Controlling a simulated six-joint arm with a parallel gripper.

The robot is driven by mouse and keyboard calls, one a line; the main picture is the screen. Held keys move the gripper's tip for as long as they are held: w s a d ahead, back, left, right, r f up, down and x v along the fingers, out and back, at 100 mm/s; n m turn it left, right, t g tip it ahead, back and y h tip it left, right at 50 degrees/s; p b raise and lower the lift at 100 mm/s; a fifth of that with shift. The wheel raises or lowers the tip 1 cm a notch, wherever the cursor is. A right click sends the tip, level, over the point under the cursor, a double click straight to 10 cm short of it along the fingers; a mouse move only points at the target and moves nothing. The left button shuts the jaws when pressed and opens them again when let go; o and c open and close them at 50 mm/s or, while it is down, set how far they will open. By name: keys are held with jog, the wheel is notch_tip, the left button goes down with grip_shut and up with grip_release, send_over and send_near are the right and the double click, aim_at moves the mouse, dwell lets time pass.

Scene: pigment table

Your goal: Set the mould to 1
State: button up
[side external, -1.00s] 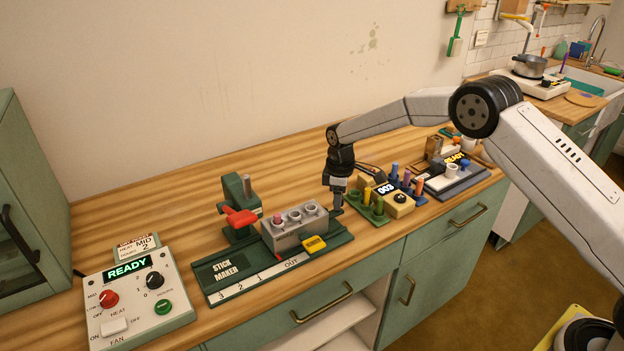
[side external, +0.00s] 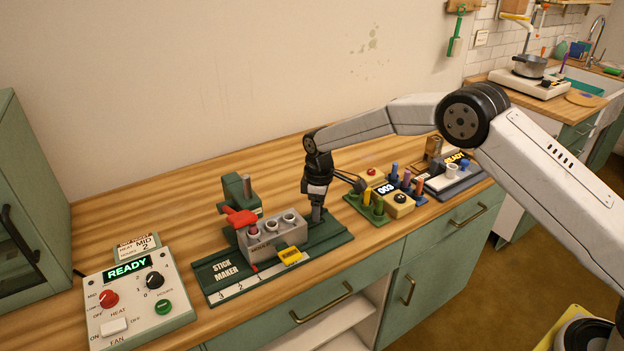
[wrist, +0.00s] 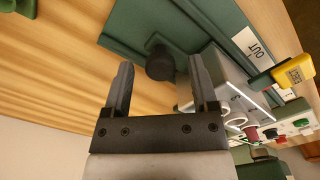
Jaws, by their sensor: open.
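The mould (side external: 275,241) is a grey block with several round holes, on the green stick maker base (side external: 226,268). Its red pointer (side external: 255,268) is by the 1 on the white scale (side external: 240,287); the exact alignment is too small to tell. My gripper (side external: 317,217) is low over the base, just right of the mould. In the wrist view my gripper (wrist: 156,75) is open, with a dark round knob (wrist: 160,64) between and beyond its fingertips. The mould (wrist: 213,75) lies right of the fingers there. Contact with it cannot be told.
A red-handled press (side external: 240,217) stands at the mould's left end. A yellow tag (side external: 290,256) is at its front. A control box (side external: 138,305) reading READY is at left. A rack of coloured sticks (side external: 370,208) stands close on the right. The counter behind is clear.

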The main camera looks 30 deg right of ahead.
jog(key=shift+r, duration=3.95)
jog(key=shift+s, duration=0.1)
jog(key=s+d+m+t, duration=0.1)
jog(key=s+d+m, duration=0.3)
jog(key=s, duration=1.1)
jog(key=s+d+r+m+t, duration=0.1)
jog(key=s+d+m, duration=0.3)
jog(key=s, duration=1.1)
jog(key=shift+d+m+t, duration=0.15)
jog(key=shift+m+t, duration=0.15)
jog(key=shift+m, duration=0.2)
